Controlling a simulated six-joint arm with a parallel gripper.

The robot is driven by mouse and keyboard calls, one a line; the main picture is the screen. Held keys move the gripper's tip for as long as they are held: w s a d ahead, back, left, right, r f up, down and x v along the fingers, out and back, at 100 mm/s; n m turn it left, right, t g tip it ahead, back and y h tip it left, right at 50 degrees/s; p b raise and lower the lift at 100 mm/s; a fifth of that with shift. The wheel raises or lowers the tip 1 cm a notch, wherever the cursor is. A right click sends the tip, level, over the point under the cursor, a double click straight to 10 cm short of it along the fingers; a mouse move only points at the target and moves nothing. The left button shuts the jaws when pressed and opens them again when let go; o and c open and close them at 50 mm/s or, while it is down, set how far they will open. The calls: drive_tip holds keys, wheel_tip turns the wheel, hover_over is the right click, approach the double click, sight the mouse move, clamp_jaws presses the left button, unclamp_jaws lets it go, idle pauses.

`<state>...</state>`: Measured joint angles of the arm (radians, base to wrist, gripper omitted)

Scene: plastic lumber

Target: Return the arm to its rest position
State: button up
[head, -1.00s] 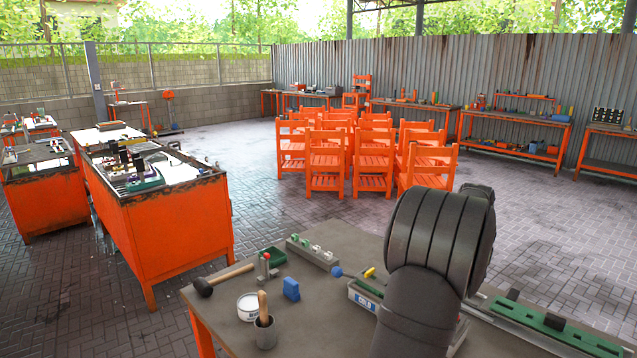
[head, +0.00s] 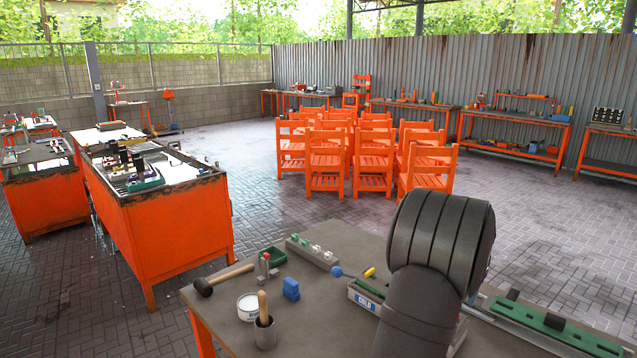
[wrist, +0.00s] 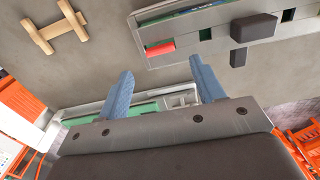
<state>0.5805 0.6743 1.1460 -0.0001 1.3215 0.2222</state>
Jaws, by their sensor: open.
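My gripper (wrist: 160,90) shows in the wrist view with its two blue fingers spread wide apart and nothing between them. It is above the grey workbench (wrist: 105,60). In the head view my dark arm rises over the right part of the workbench (head: 330,325) and hides part of it. The gripper's fingers are not visible in the head view.
A mallet (head: 225,280), a white tin (head: 248,306), a cup with a wooden handle (head: 265,332), a blue block (head: 291,289), a green tray (head: 272,257) and a long green-topped rail (head: 545,325) lie on the bench. Orange chairs (head: 360,155) stand beyond.

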wheel_tip(320, 180, down, 6)
drive_tip(key=shift+r, duration=0.2)
drive_tip(key=shift+f, duration=0.15)
drive_tip(key=shift+m, duration=0.6)
wheel_tip(320, 180, up, 17)
wheel_tip(320, 180, down, 17)
drive_tip(key=n, duration=0.8)
drive_tip(key=shift+n, duration=0.4)
